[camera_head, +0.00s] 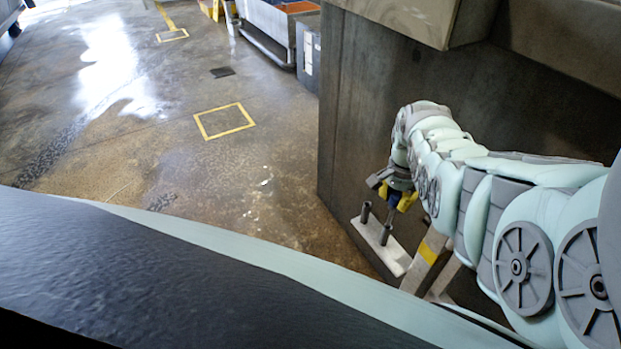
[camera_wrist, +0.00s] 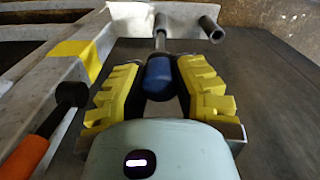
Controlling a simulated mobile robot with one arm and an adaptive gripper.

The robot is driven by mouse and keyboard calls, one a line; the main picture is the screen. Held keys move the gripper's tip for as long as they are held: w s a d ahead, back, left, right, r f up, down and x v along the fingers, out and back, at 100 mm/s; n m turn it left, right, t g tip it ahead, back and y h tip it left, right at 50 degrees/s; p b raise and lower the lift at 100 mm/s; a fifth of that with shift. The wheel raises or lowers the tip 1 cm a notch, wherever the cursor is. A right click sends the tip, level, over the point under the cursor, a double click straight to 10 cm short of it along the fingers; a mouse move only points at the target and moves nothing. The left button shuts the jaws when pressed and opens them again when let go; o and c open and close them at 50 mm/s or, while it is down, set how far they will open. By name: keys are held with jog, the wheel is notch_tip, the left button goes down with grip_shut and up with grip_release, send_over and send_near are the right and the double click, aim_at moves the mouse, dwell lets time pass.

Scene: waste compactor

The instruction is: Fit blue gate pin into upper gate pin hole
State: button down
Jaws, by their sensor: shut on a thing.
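My gripper (camera_wrist: 158,68), with ridged yellow finger pads, is shut on the blue gate pin (camera_wrist: 159,76). Its blue grip sits between the pads, and its grey metal shaft (camera_wrist: 160,40) points away toward a pale metal bracket. In the head view my gripper (camera_head: 398,196) is above the bracket plate (camera_head: 381,248), close to its two dark upright tubes (camera_head: 366,212). One hollow tube (camera_wrist: 211,30) stands right of the pin in the wrist view. The shaft's tip overlaps the bracket; I cannot tell whether it is inside a hole.
An orange-handled bar (camera_wrist: 25,158) with a black head lies at the left in the wrist view. A pale beam with a yellow band (camera_wrist: 80,52) is beside it. A dark wall (camera_head: 362,110) stands behind my arm. The floor (camera_head: 200,165) at left is open.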

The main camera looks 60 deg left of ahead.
jog(key=shift+w+f, duration=0.1)
jog(key=shift+f, duration=0.3)
jog(key=c, duration=0.9)
grip_release()
jog(key=shift+d, duration=0.1)
jog(key=shift+o, duration=0.2)
jog(key=shift+r, duration=0.2)
jog(key=shift+r+p, duration=0.55)
jog(key=shift+r, duration=3.6)
